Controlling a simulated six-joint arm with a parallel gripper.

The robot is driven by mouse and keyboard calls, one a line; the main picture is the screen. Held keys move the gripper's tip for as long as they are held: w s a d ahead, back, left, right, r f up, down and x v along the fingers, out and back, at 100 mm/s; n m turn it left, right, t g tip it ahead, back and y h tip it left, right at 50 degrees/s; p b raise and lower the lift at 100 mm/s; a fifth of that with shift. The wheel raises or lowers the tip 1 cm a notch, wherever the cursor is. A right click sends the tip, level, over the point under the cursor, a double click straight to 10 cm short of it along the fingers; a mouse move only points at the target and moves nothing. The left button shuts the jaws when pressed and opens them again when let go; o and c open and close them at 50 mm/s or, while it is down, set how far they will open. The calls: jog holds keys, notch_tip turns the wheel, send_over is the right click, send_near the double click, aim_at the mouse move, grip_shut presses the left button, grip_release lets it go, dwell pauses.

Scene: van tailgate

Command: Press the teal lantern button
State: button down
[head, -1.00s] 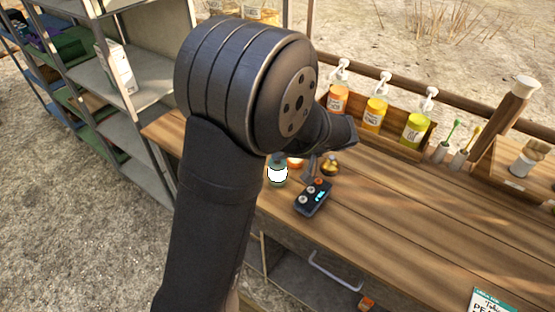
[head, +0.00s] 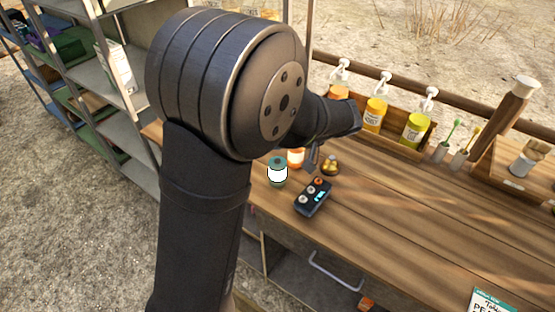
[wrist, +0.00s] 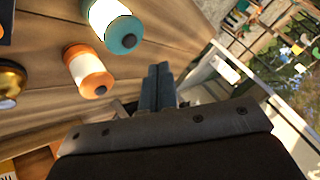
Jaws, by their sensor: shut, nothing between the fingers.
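The teal lantern (head: 278,171) stands upright on the wooden counter, with a white middle and teal ends. In the wrist view the teal lantern (wrist: 108,15) is at the top, and its dark round button (wrist: 129,41) shows on its teal end. An orange lantern (head: 296,158) stands just beside it; it also shows in the wrist view (wrist: 90,68) with a dark button. My gripper (head: 311,162) is right of both lanterns in the head view. In the wrist view my gripper (wrist: 158,75) is shut and empty, apart from both lanterns.
A brass dome-shaped object (head: 331,165) stands close to the right of my gripper. A dark control box (head: 313,196) with knobs lies in front. Pump bottles (head: 376,113) stand in a wooden rack behind. The counter's right part is mostly clear. Metal shelving (head: 100,75) stands at left.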

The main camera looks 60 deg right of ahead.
aim_at(281, 164)
jog(key=shift+r, duration=1.25)
jog(key=shift+r, duration=1.9)
